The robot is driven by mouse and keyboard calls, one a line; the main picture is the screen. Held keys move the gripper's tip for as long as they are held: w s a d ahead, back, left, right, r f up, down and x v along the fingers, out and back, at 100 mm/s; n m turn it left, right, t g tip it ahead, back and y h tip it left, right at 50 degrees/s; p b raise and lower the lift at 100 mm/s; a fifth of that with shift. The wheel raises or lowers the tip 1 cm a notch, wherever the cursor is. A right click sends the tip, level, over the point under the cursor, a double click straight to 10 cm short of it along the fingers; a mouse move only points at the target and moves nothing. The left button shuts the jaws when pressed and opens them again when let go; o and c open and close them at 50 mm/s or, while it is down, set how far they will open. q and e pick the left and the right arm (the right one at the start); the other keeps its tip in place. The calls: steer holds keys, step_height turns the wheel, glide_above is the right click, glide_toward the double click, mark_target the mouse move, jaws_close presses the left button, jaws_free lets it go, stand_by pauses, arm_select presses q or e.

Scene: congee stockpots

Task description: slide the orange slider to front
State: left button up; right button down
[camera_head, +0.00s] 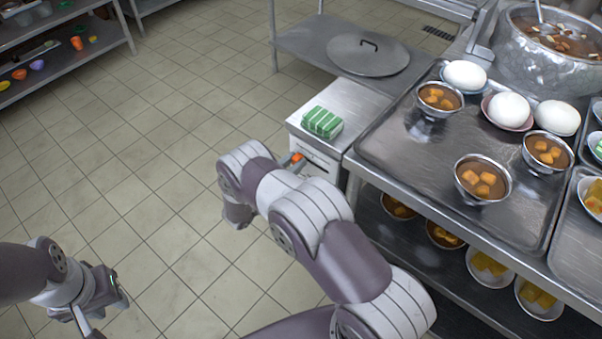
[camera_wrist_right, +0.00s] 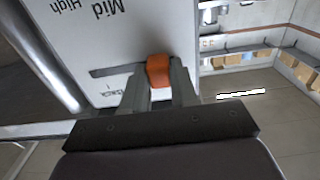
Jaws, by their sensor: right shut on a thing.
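The orange slider (camera_head: 297,157) sits on the side panel of a white-sided box (camera_head: 319,160) with a steel top. In the right wrist view the slider (camera_wrist_right: 158,68) is at the right end of the visible part of a dark slot (camera_wrist_right: 112,70). My right gripper (camera_wrist_right: 160,88) is shut on the slider, one finger on each side. In the head view my right arm covers that gripper and part of the panel. My left gripper (camera_head: 100,300) is low at the left, over the floor, away from the box; its jaw opening is unclear.
Green-and-white striped blocks (camera_head: 322,122) lie on the box top. A steel table with a tray (camera_head: 415,155) of bowls and white buns adjoins it on the right. A big stockpot (camera_head: 545,65) stands at the back right. The tiled floor (camera_head: 150,150) at left is clear.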

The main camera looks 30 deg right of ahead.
steer(key=shift+w+a, duration=0.15)
steer(key=shift+w, duration=0.1)
steer(key=shift+w+r, duration=0.1)
steer(key=shift+r, duration=0.1)
steer(key=c, duration=0.9)
jaws_free()
steer(key=v, duration=1.2)
steer(key=shift+a+f, duration=0.2)
